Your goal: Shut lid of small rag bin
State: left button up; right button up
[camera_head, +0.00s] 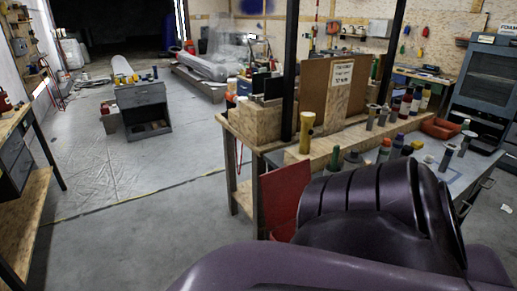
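I cannot pick out the small rag bin with certainty. A red flat panel (287,196) stands tilted beside the near end of the wooden workbench; it may be part of a bin, but its lower right is hidden behind my dark purple arm, which fills the lower right of the head view. Neither gripper shows.
The workbench (262,142) carries several bottles, a yellow cylinder (306,132) and an orange-red tray (440,127). A shelf bench (22,150) lines the left edge. The sheeted floor between is clear.

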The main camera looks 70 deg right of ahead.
aim_at(282, 188)
jog(key=i+z, duration=0.3)
jog(key=i, duration=0.3)
jog(key=i+j+z, duration=0.25)
jog(key=i, duration=0.35)
jog(key=i+l+z, duration=0.1)
jog(key=i+z, duration=0.95)
jog(key=i+l+z, duration=0.1)
jog(key=i+z, duration=0.3)
jog(key=i+j+z, duration=0.1)
jog(key=i+z, duration=0.3)
jog(key=i, duration=0.2)
jog(key=i+z, duration=0.1)
jog(key=z, duration=0.3)
jog(key=i+z, duration=0.1)
jog(key=z, duration=0.35)
jog(key=j+z, duration=0.1)
jog(key=z, duration=2)
jog(key=i+j, duration=0.05)
